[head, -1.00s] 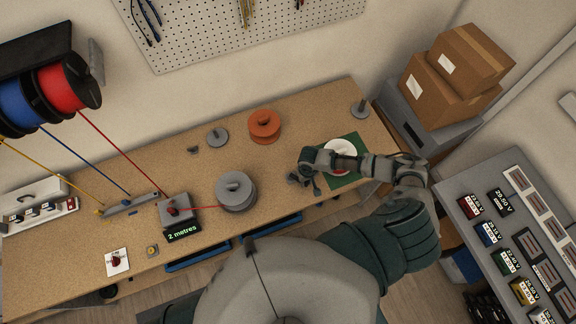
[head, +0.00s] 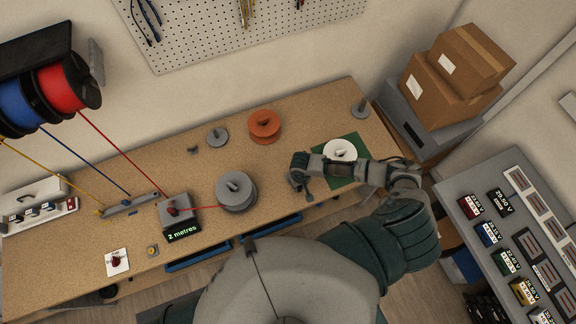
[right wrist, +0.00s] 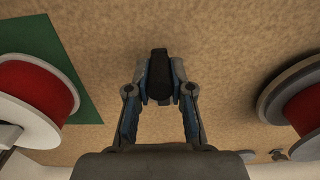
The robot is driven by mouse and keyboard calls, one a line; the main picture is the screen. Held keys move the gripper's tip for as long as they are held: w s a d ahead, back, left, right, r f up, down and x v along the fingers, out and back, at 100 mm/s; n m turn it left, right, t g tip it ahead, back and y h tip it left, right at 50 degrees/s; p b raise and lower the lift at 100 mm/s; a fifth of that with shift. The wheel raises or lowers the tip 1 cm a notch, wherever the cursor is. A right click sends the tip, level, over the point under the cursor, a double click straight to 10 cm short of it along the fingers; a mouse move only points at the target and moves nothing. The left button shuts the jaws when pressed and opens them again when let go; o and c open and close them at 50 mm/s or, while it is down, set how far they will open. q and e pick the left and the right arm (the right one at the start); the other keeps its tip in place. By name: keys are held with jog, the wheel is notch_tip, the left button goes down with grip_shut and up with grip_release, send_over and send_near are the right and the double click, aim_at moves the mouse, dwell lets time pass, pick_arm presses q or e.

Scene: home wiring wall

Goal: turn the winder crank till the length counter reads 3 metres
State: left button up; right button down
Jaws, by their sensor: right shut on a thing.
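The grey winder drum (head: 236,188) stands on the workbench, with red wire running to it from the left. Red wire shows on it at the right of the right wrist view (right wrist: 300,105). The length counter (head: 184,233) reads "2 metres". My right gripper (head: 299,181) is low over the bench, right of the drum. In the right wrist view its fingers (right wrist: 159,85) are shut on a dark knob (right wrist: 159,74). The knob looks like a crank handle, but its link to the winder is hidden. My left gripper is not in view.
A white spool (head: 341,148) with red wire stands on a green mat (head: 357,146), close to my right forearm. An orange spool (head: 264,124) and a grey disc (head: 217,136) stand behind. Red wire passes through the counter block (head: 176,208).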

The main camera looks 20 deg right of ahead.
jog(key=shift+w+a+r, duration=0.15)
jog(key=shift+w+a, duration=0.1)
jog(key=shift+a, duration=0.2)
jog(key=shift+w+a, duration=0.3)
jog(key=shift+a, duration=0.65)
jog(key=shift+w, duration=0.1)
jog(key=shift+a, duration=0.2)
jog(key=shift+w+a, duration=0.35)
jog(key=shift+a, duration=0.1)
jog(key=c, duration=1)
grip_release()
jog(key=shift+d, duration=0.1)
jog(key=shift+o, duration=0.2)
jog(key=shift+s, duration=0.1)
